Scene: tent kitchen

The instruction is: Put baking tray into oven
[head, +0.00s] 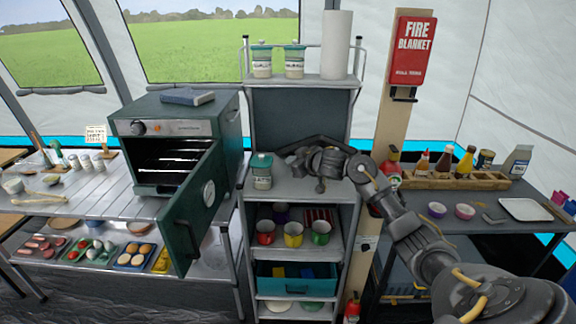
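The green oven (222,112) stands on the left table. Its door (198,208) hangs open toward me, and wire racks (178,157) show inside; I see no tray on them. A pale, shallow rectangular tray (525,209) lies flat on the right table; I cannot tell whether it is the baking tray. My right arm comes in from the lower right, and its gripper (300,160) is in front of the middle shelf unit, right of the oven and far left of the pale tray. Its fingers are too small and dark to read. My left gripper is out of view.
A blue book-like item (187,96) lies on the oven. The shelf unit (298,183) holds jars, a paper roll (336,45) and coloured mugs (293,233). A wooden rack of bottles (455,181) stands behind the pale tray. Food trays fill the left lower shelf.

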